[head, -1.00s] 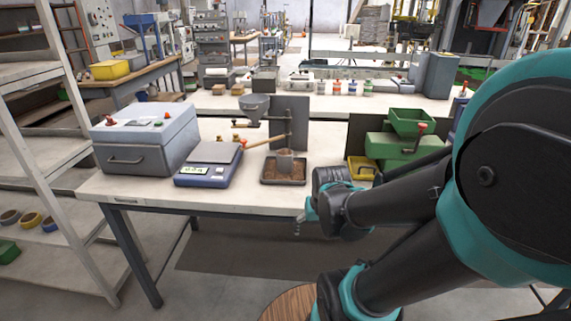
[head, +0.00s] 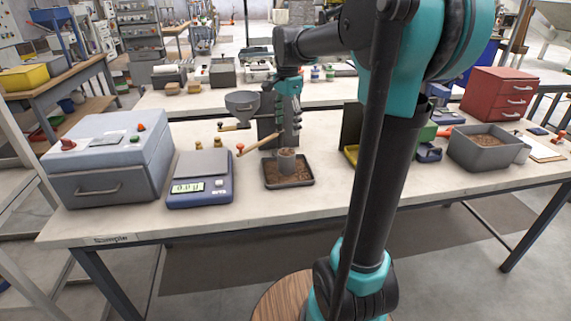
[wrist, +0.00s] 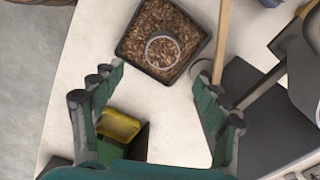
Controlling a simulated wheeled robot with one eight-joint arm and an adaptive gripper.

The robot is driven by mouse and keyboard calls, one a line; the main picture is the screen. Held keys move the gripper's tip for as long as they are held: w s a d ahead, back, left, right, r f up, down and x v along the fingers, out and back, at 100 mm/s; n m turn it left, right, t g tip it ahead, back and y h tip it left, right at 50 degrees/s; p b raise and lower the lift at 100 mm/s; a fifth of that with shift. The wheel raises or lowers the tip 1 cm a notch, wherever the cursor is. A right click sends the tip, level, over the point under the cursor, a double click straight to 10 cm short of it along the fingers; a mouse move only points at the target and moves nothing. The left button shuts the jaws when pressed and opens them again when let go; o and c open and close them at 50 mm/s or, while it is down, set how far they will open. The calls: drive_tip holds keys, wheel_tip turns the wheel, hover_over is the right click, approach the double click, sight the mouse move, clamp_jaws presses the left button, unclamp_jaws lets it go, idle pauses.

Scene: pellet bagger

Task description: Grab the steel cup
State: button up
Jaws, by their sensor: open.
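The steel cup (head: 287,158) stands upright in a dark square tray (head: 304,185) of brown pellets on the workbench. In the wrist view the cup (wrist: 162,49) is seen from above, with pellets inside its round rim, near the middle of the tray. My gripper (head: 284,138) points down over the bench, above and apparently behind the cup in the head view. Its jaws (wrist: 158,74) are wide apart and empty, with the cup just beyond the fingertips in the wrist view. I see no contact with the cup.
A wooden handle (wrist: 222,42) runs close to the right finger. The grey funnel (head: 243,104) and a blue scale (head: 200,178) stand left of the tray. A yellow bin (wrist: 118,126) shows between my fingers. The bench front before the tray is clear.

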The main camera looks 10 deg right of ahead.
sight(287, 164)
wheel_tip(287, 164, down, 11)
drive_tip(key=shift+r, duration=0.1)
drive_tip(key=shift+w+a+f, duration=0.1)
drive_tip(key=shift+f, duration=1.25)
drive_tip(key=shift+w+f, duration=0.1)
drive_tip(key=shift+f, duration=1.25)
drive_tip(key=c, duration=1.4)
drive_tip(key=shift+r, duration=0.1)
